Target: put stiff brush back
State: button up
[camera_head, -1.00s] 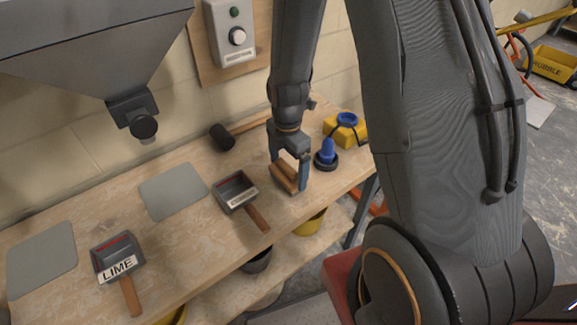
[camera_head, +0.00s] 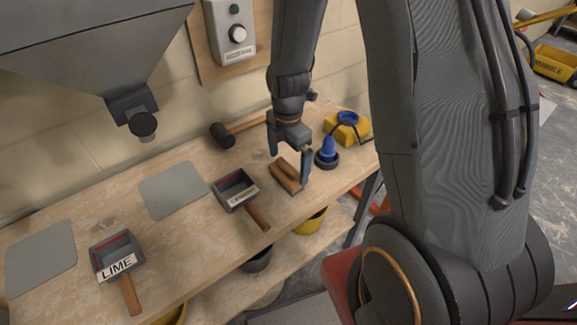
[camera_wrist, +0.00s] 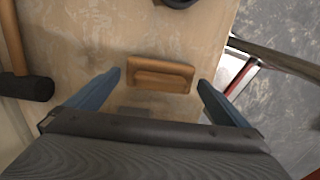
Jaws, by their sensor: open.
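The stiff brush, apparently the wooden block with a raised grip (camera_head: 287,177), lies on the bench at the right of the scoops. In the wrist view it is a brown wooden block (camera_wrist: 160,74) ahead of the fingertips, and any bristles are hidden below. My gripper (camera_head: 289,162) is open just above and around the brush. In the wrist view its two blue fingers (camera_wrist: 159,84) are spread wide, with gaps between them and the brush ends.
A scoop (camera_head: 235,189) lies left of the brush, and a LIME scoop (camera_head: 115,258) lies farther left. A mallet (camera_head: 222,136) is behind. A blue-topped item (camera_head: 327,152) and a yellow item (camera_head: 354,128) stand close on the right. Grey mats (camera_head: 173,190) lie left.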

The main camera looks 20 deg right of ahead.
aim_at(288, 164)
notch_tip(288, 164, up, 10)
jog(key=b, duration=0.2)
jog(key=s+r+m+t, duration=0.1)
jog(key=s+m, duration=0.8)
jog(key=m, duration=1.2)
jog(key=shift+s+r+m+t, duration=0.15)
jog(key=shift+s+m+t, duration=0.05)
jog(key=shift+m+t, duration=0.1)
jog(key=shift+f+b, duration=0.35)
